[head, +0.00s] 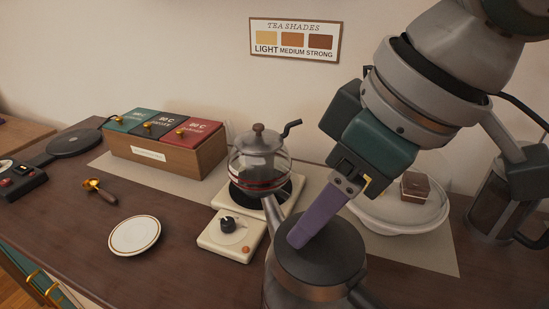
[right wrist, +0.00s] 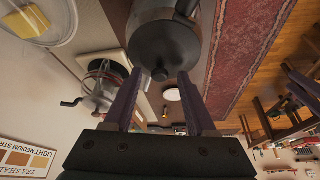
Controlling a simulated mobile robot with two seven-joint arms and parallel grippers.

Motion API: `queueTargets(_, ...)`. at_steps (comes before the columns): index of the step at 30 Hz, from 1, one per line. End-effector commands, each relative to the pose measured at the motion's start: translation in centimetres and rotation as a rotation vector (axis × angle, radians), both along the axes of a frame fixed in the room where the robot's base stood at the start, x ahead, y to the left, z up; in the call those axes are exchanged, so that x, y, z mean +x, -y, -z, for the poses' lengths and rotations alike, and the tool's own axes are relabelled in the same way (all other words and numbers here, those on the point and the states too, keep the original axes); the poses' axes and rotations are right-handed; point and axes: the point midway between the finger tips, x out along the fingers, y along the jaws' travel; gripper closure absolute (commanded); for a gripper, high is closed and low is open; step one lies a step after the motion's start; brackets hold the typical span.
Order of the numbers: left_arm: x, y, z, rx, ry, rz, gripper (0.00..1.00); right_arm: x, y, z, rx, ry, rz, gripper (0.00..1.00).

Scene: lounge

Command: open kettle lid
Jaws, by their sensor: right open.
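A metal kettle with a dark flat lid (head: 318,250) stands at the front of the counter, its lid apparently shut. Its spout (head: 277,215) points back and left, and its dark handle (head: 362,297) is at the right. My right gripper (head: 299,240) comes down from the upper right, its purple fingers over the lid. In the right wrist view the open fingers (right wrist: 160,76) point at the dark lid (right wrist: 165,48), with nothing held. Whether a fingertip touches the lid I cannot tell. My left gripper is not in view.
A glass teapot (head: 260,160) stands on a hot plate behind the kettle. A white plate (head: 135,236), a wooden tea box (head: 175,157) and a scoop (head: 98,190) are to the left. A covered cake dish (head: 400,222) and a glass press (head: 500,205) are to the right.

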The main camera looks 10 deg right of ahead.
Motion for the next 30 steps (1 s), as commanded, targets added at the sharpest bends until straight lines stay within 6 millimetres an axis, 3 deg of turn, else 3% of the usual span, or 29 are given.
queueTargets(8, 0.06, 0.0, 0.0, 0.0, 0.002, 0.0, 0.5, 0.09, -0.07, 0.25, 0.0, 0.0, 0.0, 0.44)
queueTargets(23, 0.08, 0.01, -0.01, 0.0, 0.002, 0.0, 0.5, 0.09, -0.06, 0.23, 0.0, 0.0, 0.0, 0.98)
queueTargets(30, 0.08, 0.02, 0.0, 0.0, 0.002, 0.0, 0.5, 0.08, -0.06, 0.22, 0.0, 0.0, 0.0, 1.0)
